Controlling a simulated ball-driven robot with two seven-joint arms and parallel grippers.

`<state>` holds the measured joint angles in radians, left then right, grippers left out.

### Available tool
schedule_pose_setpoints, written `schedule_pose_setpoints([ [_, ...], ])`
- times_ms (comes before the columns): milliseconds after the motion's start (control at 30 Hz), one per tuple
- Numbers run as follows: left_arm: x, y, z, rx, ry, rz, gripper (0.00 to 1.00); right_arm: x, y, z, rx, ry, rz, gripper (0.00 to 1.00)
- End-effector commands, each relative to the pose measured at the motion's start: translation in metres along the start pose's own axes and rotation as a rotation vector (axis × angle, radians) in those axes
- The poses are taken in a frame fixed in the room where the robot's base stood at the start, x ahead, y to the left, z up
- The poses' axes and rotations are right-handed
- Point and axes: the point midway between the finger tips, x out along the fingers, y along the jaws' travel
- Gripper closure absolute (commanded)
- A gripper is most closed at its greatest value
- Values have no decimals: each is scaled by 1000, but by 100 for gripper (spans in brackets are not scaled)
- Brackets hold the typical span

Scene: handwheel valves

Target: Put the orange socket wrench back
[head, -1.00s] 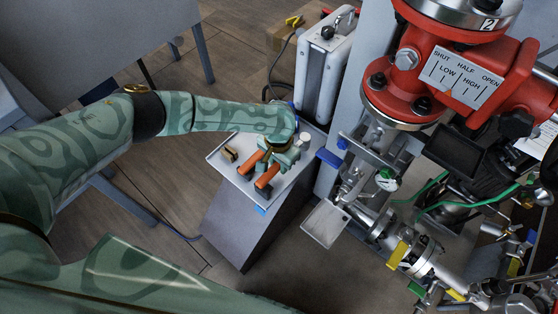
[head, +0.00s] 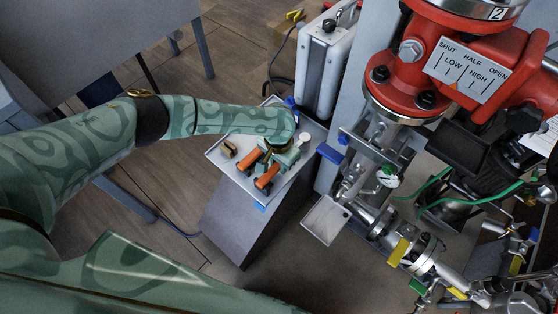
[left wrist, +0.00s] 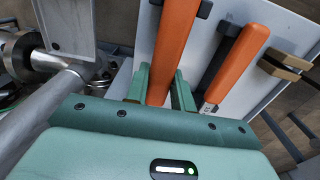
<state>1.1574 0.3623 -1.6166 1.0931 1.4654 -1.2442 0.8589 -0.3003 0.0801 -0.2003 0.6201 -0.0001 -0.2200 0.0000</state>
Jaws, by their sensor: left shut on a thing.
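My left gripper (head: 280,158) is over the small grey-topped stand (head: 216,158). In the left wrist view its green fingers (left wrist: 161,88) are shut around an orange handle, which I take to be the orange socket wrench (left wrist: 174,40); it also shows in the head view (head: 267,178). The handle lies along the stand's top; whether it touches the surface I cannot tell. A second orange-handled tool (left wrist: 235,66) lies beside it, apart from the fingers, also in the head view (head: 249,161). The working ends are hidden. My right gripper is not in view.
A brown block (head: 228,149) sits at the stand's left edge, and a white round piece (head: 304,138) at its right. A silver case (head: 326,70) stands behind. The red valve (head: 410,75) and its pipework, with a small metal tray (head: 325,220), are close on the right.

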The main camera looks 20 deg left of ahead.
Motion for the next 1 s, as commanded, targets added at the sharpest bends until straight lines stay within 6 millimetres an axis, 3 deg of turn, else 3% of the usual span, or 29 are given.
schedule_pose_setpoints([
  [467, 7, 0, -1, 0, 2, -1, 100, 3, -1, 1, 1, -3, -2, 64],
  [500, 7, 0, -1, 0, 1, -1, 65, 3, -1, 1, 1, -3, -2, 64],
  [567, 7, 0, -1, 0, 1, -1, 50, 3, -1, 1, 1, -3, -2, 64],
  [767, 7, 0, 0, 0, 1, -1, 50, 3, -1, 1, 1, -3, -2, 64],
  [833, 8, 0, 0, 0, 0, -1, 31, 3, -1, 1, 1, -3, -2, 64],
  [1000, 8, 0, 0, 0, 0, -1, 29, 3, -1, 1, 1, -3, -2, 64],
])
